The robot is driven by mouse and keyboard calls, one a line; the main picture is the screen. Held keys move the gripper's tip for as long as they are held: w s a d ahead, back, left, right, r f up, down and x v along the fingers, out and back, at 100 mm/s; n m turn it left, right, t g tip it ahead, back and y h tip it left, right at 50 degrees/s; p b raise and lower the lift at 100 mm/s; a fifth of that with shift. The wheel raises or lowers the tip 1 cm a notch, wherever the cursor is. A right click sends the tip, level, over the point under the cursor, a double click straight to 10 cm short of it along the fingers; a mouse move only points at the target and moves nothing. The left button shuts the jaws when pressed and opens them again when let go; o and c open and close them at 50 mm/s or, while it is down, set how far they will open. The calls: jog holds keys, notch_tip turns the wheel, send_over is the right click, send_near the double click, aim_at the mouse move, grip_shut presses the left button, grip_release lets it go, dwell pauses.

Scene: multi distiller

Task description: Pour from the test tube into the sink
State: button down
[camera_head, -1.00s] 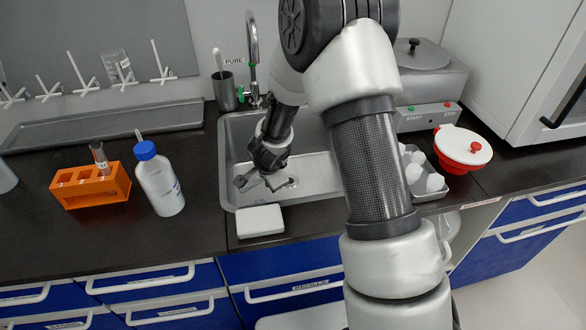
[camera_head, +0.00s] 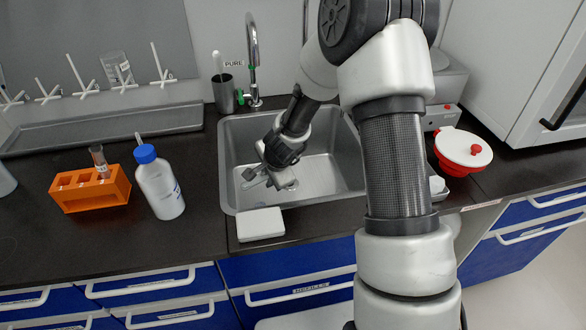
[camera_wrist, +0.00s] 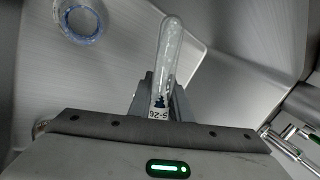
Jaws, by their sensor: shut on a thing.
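The sink (camera_head: 330,168) is a grey metal basin in the middle of the counter, in the head view. My gripper (camera_head: 268,180) is over the left part of the basin. In the wrist view my gripper (camera_wrist: 160,95) is shut on a clear test tube (camera_wrist: 172,45) with a white label. The tube's rounded end points away from the gripper, toward the top of that view. The sink's metal surface (camera_wrist: 110,75) and its drain ring (camera_wrist: 78,22) show behind it. Whether liquid is in the tube cannot be told.
An orange rack (camera_head: 90,188) with another tube and a blue-capped bottle (camera_head: 158,182) stand left of the sink. A white box (camera_head: 260,223) lies at the sink's front edge. A faucet (camera_head: 252,55) rises behind. A red-and-white container (camera_head: 462,152) is at the right.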

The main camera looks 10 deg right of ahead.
jog(key=shift+a+r+m+g+y, duration=0.1)
jog(key=shift+r+m+g+y, duration=0.2)
jog(key=shift+r+y, duration=0.6)
dwell(0.8)
jog(key=shift+s+a+r+y, duration=0.1)
jog(key=shift+s+a+y, duration=0.1)
jog(key=shift+y, duration=0.5)
notch_tip(320, 180, up, 20)
jog(key=n+t+h+p, duration=0.5)
jog(key=t+h+p, duration=0.1)
jog(key=h+p, duration=1)
jog(key=shift+w+d+p, duration=0.25)
jog(key=shift+d+p, duration=0.05)
jog(key=shift+p, duration=0.3)
dwell(0.6)
